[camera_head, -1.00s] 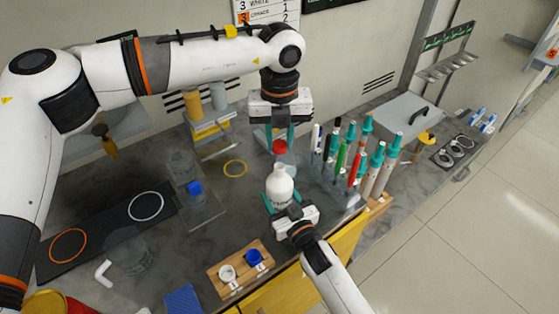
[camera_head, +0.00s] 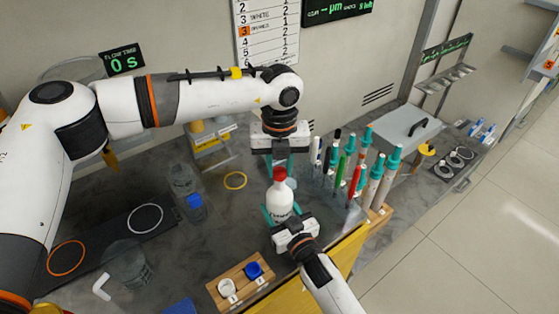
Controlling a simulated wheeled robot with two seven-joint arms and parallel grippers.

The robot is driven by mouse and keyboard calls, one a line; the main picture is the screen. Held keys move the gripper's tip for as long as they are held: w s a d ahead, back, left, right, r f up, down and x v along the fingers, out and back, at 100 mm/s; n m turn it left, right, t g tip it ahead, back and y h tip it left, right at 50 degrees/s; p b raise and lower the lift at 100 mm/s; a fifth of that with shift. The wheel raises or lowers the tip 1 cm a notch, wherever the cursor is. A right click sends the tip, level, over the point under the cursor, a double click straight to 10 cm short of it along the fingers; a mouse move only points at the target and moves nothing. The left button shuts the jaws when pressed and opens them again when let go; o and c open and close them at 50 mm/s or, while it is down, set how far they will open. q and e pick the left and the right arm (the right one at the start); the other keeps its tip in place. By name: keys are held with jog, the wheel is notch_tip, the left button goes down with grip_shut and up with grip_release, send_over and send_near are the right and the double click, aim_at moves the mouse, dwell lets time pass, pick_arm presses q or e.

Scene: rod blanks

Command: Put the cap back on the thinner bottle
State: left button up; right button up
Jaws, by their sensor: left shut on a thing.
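The white bottle (camera_head: 279,206), with dark lettering on its label, stands upright near the front middle of the bench. My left gripper (camera_head: 280,168) comes down from above and is shut on the red cap (camera_head: 280,175). The cap sits at the bottle's mouth and hides the neck; I cannot tell if it is screwed down. My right gripper (camera_head: 283,216) comes from the front, its teal fingers on either side of the bottle's lower body, shut on it.
A rack of pens and teal-capped tubes (camera_head: 358,172) stands close right of the bottle. A wooden block (camera_head: 238,278) with white and blue caps lies at front left.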

pick_arm(q)
jog(key=shift+f, duration=0.25)
jog(key=shift+f, duration=0.5)
dwell(0.4)
